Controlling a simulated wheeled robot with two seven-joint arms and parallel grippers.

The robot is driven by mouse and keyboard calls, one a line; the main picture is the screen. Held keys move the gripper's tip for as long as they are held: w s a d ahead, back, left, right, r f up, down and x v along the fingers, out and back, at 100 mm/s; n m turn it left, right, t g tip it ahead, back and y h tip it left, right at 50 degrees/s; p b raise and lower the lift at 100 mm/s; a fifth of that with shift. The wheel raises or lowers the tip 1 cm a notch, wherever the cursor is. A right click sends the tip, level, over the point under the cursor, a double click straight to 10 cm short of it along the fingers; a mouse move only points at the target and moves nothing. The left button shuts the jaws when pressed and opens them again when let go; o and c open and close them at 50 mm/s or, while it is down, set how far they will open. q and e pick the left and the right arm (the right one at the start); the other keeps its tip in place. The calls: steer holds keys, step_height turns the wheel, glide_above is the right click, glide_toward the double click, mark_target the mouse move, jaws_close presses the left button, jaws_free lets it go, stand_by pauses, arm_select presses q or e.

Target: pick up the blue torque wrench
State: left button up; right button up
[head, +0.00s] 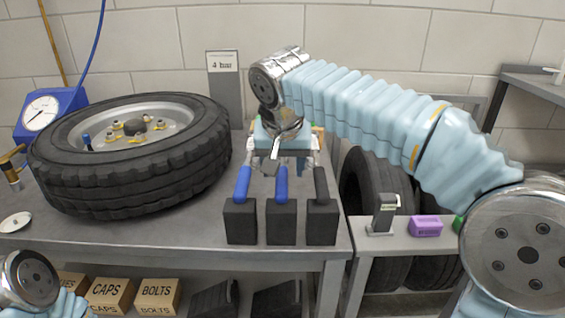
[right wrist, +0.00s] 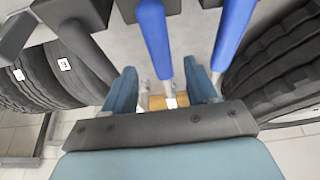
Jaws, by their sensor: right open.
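Two tools with blue handles, one on the left (head: 242,185) and one in the middle (head: 281,187), stand handle-down in black holders; I cannot tell which is the torque wrench. A black-handled tool (head: 320,186) stands at the right. My right gripper (head: 282,163) is open, over the upper ends of the tools. In the right wrist view, the middle blue handle (right wrist: 155,38) lies ahead of my fingers (right wrist: 162,85), and its metal shaft runs between them. The left blue handle (right wrist: 234,32) is outside them. Contact is unclear. My left gripper is out of view.
A large tyre on a rim (head: 135,190) lies on the workbench (head: 185,232), left of the holders. A gauge (head: 42,112) stands behind it. A purple box (head: 426,226) sits on a lower surface at the right. Boxes of caps and bolts (head: 157,293) are underneath.

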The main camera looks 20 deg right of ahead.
mark_target(282, 176)
steer(key=x, duration=0.6)
steer(key=shift+w+f, duration=0.15)
steer(key=shift+f, duration=0.15)
steer(key=shift+a+r, duration=0.1)
jaws_close()
